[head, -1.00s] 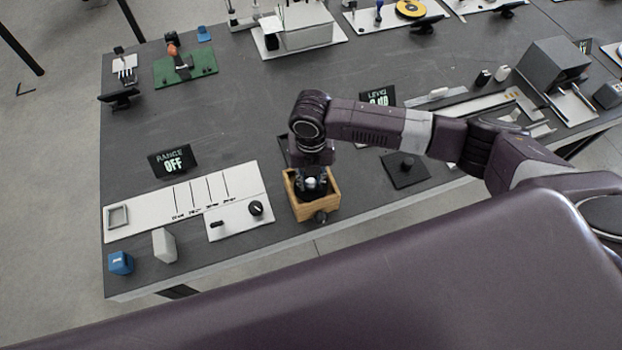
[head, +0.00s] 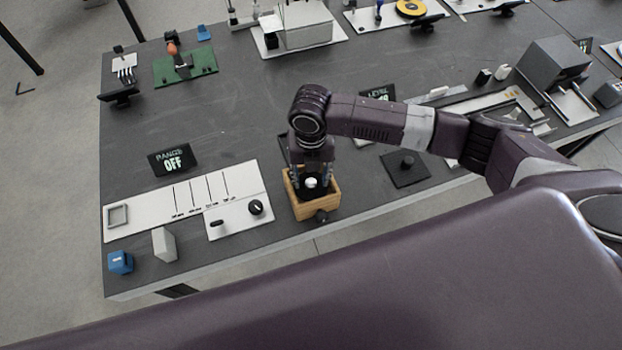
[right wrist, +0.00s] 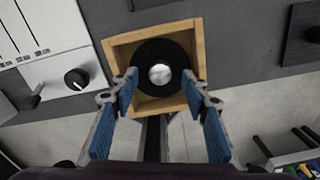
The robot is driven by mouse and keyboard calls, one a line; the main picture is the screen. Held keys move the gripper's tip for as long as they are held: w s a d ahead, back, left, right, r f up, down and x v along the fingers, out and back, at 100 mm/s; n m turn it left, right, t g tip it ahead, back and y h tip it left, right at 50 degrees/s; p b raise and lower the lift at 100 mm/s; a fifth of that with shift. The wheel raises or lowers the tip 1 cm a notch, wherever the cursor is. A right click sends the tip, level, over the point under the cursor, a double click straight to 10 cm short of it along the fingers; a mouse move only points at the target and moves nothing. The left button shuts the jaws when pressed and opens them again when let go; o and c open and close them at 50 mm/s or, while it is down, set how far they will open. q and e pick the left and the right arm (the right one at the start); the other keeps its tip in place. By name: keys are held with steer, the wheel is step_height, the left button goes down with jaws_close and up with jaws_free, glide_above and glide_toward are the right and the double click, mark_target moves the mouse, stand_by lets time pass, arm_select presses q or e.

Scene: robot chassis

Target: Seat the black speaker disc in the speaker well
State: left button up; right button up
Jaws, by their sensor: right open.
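The black speaker disc (right wrist: 160,92) with a silver dome at its middle lies inside the open wooden box (right wrist: 197,42), whose inside is the well. The disc faces up and looks roughly level; I cannot tell how deep it sits. In the head view the wooden box (head: 302,212) stands near the table's front edge, with the disc's silver dome (head: 311,183) showing. My right gripper (right wrist: 160,76) points down over the box. Its blue-padded fingers are spread, one on each side of the disc, with nothing clamped between them. My left gripper is not in view.
A white panel with a knob (head: 256,208) lies just left of the box. A dark plate with a black knob (head: 407,163) lies to the right. A RANGE display (head: 172,161) stands further left. The table's front edge is close below the box.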

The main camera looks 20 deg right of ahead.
step_height(320, 180, up, 10)
steer(key=shift+r, duration=0.25)
stand_by(0.4)
